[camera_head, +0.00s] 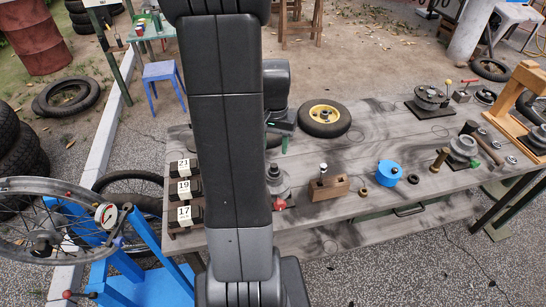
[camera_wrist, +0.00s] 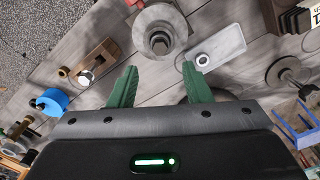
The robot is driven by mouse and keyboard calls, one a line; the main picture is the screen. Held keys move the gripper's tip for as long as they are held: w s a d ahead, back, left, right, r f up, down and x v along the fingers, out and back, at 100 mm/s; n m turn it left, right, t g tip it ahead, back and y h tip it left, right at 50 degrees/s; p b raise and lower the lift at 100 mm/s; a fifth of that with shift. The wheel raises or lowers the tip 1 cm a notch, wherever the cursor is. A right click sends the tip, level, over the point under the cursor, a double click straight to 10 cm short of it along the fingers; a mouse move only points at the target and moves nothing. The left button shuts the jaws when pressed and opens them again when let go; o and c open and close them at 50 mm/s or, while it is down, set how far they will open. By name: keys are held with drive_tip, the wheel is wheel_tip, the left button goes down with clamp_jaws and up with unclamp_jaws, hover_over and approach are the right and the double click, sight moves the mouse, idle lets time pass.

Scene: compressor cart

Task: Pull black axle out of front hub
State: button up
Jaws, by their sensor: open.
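A grey round hub (camera_wrist: 160,14) stands on the table in the wrist view, with a dark shaft end and a lighter collar at its centre (camera_wrist: 159,40). It shows partly behind my arm in the head view (camera_head: 279,182). A second disc (camera_wrist: 283,72) with a dark rod stands at the right of the wrist view. I cannot tell for certain which is the front hub. My gripper (camera_wrist: 159,84) is open and empty, its green fingers apart and clear of the hub. In the head view my arm hides much of the gripper.
A wooden block (camera_head: 324,190) with a metal pin and a blue pot (camera_head: 390,173) stand right of the hub. A yellow-rimmed wheel (camera_head: 324,118) lies behind. Numbered blocks (camera_head: 187,190) stand left. A pale slab (camera_wrist: 216,45) lies beside the hub. The table's middle right has free room.

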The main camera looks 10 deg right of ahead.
sight(274, 165)
wheel_tip(274, 165, down, 8)
idle(0.4)
drive_tip(key=shift+c, duration=0.2)
clamp_jaws()
